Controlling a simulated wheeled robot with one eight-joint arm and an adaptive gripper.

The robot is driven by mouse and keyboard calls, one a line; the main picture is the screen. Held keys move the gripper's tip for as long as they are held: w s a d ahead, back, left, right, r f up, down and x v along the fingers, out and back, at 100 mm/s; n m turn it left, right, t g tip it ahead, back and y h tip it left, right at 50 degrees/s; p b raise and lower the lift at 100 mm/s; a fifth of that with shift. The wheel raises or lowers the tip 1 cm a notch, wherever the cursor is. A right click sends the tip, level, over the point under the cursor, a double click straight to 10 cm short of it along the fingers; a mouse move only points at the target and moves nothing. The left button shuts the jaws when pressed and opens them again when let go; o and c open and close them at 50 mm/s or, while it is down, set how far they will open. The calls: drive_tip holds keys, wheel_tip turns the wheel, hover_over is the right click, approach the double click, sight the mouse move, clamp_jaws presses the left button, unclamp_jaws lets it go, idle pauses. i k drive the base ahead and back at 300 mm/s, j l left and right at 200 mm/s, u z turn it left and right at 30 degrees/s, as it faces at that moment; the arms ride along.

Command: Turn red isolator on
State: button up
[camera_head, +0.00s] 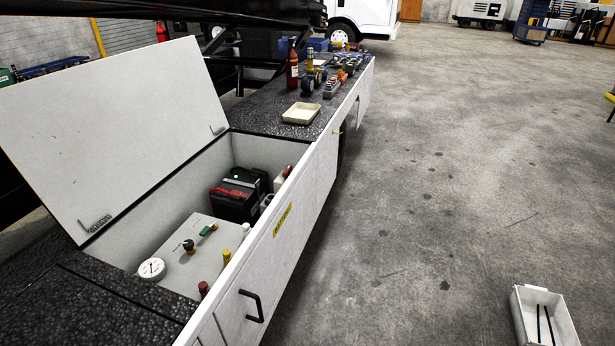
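The open compartment (172,226) in the white belt loader body holds a light panel (183,262). On the panel are a green handle (208,230), a dark knob (188,246) and a round white gauge (152,268). Along the near wall stand a red-topped part (203,289), a yellow one (227,257) and a pale one (246,231). A black battery (235,201) with a red part on top sits at the far end. Another small red part (287,170) shows beyond it. I cannot tell which red part is the isolator, or its setting. My gripper is not in view.
The white lid (115,130) stands open on the left. A yellow label (283,219) and black handle (252,306) are on the side panel. A tray (301,113), a red extinguisher (292,65) and tools stand on the deck. Floor is clear right, except a white bin (519,306).

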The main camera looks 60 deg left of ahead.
sight(286, 173)
drive_tip(key=k+l+u, duration=0.1)
drive_tip(key=u, duration=2.15)
drive_tip(key=j, duration=0.1)
